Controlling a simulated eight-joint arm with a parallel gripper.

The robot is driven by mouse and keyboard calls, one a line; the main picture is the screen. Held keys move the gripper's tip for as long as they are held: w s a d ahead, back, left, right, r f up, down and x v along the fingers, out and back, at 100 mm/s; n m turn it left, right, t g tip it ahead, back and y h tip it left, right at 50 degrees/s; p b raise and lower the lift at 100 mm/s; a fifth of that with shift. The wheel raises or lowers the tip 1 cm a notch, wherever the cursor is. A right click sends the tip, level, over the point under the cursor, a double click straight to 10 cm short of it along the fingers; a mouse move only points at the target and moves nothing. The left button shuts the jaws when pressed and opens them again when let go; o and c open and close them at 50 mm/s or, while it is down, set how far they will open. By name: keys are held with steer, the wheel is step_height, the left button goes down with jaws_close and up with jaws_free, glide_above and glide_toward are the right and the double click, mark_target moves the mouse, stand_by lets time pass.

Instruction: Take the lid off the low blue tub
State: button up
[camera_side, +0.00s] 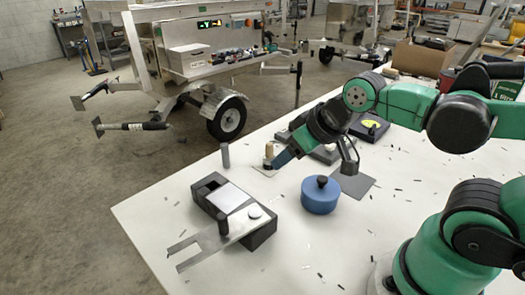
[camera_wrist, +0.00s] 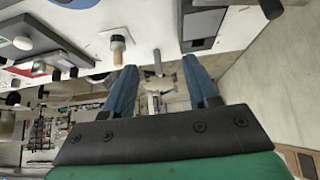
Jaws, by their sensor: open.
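The low blue tub (camera_side: 320,202) stands on the white table in the side view. My gripper (camera_side: 279,161) is up and to the left of the tub in the picture, apart from the lid. In the wrist view my gripper (camera_wrist: 160,65) shows two blue fingers spread wide with nothing between them.
A dark box (camera_side: 262,235) with a flat forked metal plate (camera_side: 190,250) lies left of the tub. A grey post (camera_side: 225,155) and a wooden-topped peg (camera_side: 269,151) stand behind. A dark flat sheet (camera_side: 361,185) lies right of the tub. Small dark bits are scattered about the table.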

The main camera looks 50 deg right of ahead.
steer(key=shift+o, duration=0.9)
steer(key=n+g, duration=0.2)
steer(key=g, duration=0.3)
glide_above(323, 178)
steer(key=f, duration=0.3)
steer(key=shift+s+a+f, duration=0.15)
steer(key=shift+a+f, duration=0.05)
steer(key=shift+s+d+f+g, duration=0.15)
steer(key=shift+s+d+g, duration=0.05)
steer(key=shift+g, duration=0.2)
steer(key=shift+w+f, duration=0.15)
steer(key=shift+f, duration=1.25)
steer(key=shift+w+f, duration=0.15)
steer(key=shift+f, duration=1.25)
jaws_close()
